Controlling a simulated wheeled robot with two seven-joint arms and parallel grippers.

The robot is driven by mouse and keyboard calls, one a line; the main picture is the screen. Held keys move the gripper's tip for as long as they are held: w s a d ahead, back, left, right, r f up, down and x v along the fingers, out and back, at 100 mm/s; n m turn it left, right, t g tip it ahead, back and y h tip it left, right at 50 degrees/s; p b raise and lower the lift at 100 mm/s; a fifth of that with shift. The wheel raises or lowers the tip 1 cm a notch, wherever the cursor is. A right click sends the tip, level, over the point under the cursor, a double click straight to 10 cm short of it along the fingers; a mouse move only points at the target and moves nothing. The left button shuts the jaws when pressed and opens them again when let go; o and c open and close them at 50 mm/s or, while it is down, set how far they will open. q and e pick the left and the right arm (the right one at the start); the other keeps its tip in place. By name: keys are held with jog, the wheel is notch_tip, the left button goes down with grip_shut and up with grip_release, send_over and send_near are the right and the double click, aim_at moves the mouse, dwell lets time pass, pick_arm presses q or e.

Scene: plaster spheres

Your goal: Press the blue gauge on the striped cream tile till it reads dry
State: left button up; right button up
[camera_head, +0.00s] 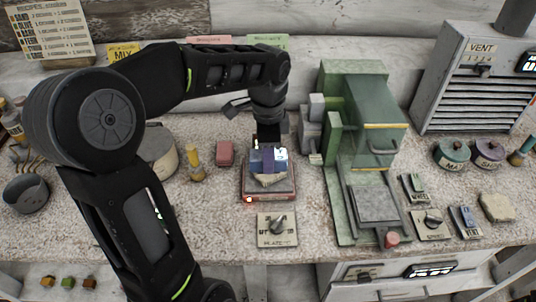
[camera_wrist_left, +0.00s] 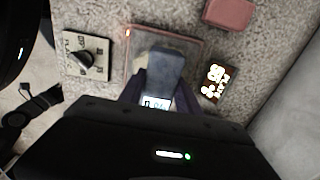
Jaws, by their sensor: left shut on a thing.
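My left gripper (camera_head: 267,148) reaches down over the square plate (camera_head: 257,198) near the middle of the bench. It is shut on the blue gauge (camera_head: 270,160), whose small lit display faces the camera. In the left wrist view the gripper (camera_wrist_left: 160,97) holds the blue-grey gauge (camera_wrist_left: 163,66) above the plate (camera_wrist_left: 192,47), with the lit display (camera_wrist_left: 155,103) between the fingers; its reading is too small to tell. A cream tile (camera_head: 268,180) lies under the gauge on the plate, mostly hidden; I cannot tell its stripes or whether they touch. My right gripper is not in view.
A knob panel (camera_head: 277,230) sits in front of the plate. A red block (camera_head: 225,153) and yellow-topped tool (camera_head: 194,160) stand to its left. A green press (camera_head: 372,120) stands close on its right. Other small panels (camera_head: 430,224) lie farther right.

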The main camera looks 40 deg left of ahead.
pick_arm(q)
jog(key=shift+s+f, duration=0.1)
jog(key=shift+f, duration=0.05)
notch_tip(320, 180, up, 7)
jog(key=p, duration=0.6)
